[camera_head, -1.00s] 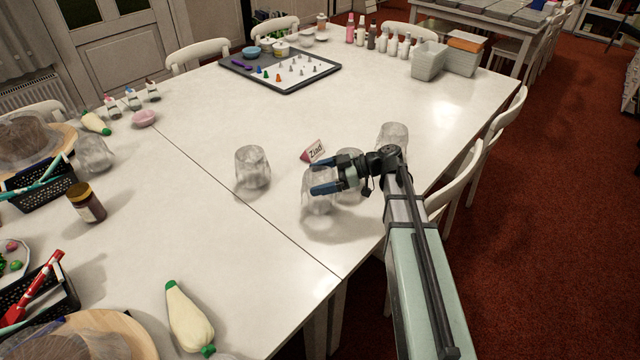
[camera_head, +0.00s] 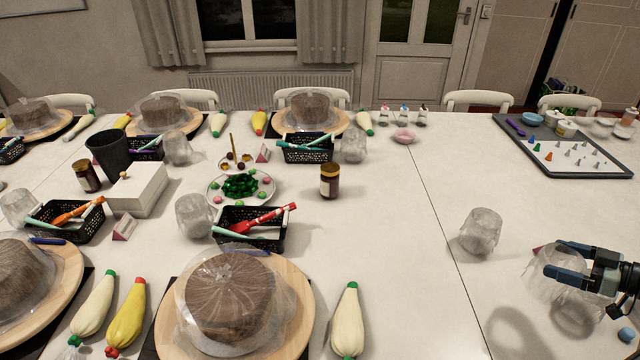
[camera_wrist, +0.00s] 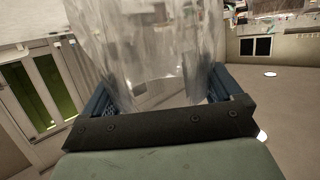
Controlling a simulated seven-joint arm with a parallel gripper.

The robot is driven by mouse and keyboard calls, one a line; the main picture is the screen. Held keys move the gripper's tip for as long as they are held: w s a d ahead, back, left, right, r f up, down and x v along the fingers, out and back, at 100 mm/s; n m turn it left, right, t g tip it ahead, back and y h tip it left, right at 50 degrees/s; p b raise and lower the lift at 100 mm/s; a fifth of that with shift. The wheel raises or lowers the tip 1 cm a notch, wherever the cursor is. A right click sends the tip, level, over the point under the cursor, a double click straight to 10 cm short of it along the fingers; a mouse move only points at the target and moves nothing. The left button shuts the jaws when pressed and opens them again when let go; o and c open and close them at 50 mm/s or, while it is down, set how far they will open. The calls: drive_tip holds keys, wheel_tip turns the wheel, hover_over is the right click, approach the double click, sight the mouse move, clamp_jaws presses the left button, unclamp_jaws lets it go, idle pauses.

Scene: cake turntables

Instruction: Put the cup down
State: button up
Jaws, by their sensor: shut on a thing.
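My gripper (camera_head: 556,260) is at the right edge of the head view, its blue fingers shut on a clear, wrinkled plastic cup (camera_head: 541,285). The held cup appears to be above the white table, with a shadow on the table to its lower left. In the wrist view the same cup (camera_wrist: 150,45) stands between the two fingers and fills the upper middle. Its far end is out of that picture.
Another clear cup (camera_head: 480,232) stands left of my gripper, and one more (camera_head: 575,318) is just below it. A grey tray with small nozzles (camera_head: 570,168) lies at the back right.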

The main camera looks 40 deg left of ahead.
drive_tip(key=s+a+n+g, duration=0.2)
drive_tip(key=s+a, duration=0.2)
drive_tip(key=a, duration=0.4)
drive_tip(key=s+a+n+g, duration=0.1)
drive_tip(key=s+a+g, duration=0.15)
drive_tip(key=a, duration=0.45)
drive_tip(key=s+a+n+g+h, duration=0.2)
drive_tip(key=s+a+n+g, duration=0.1)
drive_tip(key=s, duration=0.7)
drive_tip(key=shift+s+a+r, duration=0.15)
drive_tip(key=shift+a, duration=0.35)
wheel_tip(320, 180, down, 10)
drive_tip(key=o, duration=1.3)
